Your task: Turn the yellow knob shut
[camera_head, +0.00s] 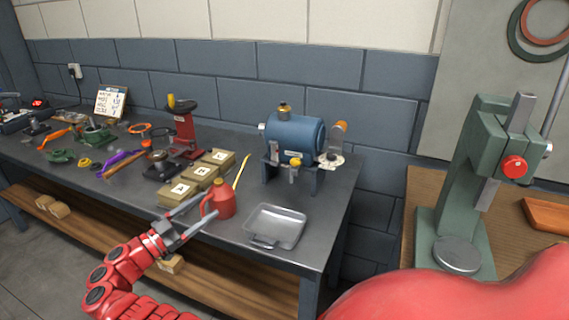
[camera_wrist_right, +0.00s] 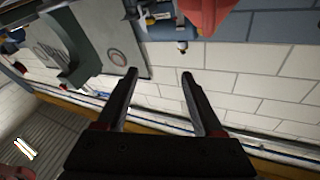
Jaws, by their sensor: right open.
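A small yellow knob (camera_head: 295,162) sits low on the front of a blue tank (camera_head: 296,136) in the head view. The tank lies on a dark stand near the right end of the workbench and has a brass cap on top. My right gripper (camera_head: 204,212) is open and empty. It is in front of the bench, left of and nearer than the tank, well apart from the knob. Its two open fingers (camera_wrist_right: 158,80) show in the right wrist view with nothing between them. I cannot make out the knob there. My left gripper is not in view.
A red oil can (camera_head: 219,201) is just behind my right gripper's fingers. A metal tray (camera_head: 276,228) lies on the bench in front of the tank. A green press (camera_head: 462,185) stands on another bench at right.

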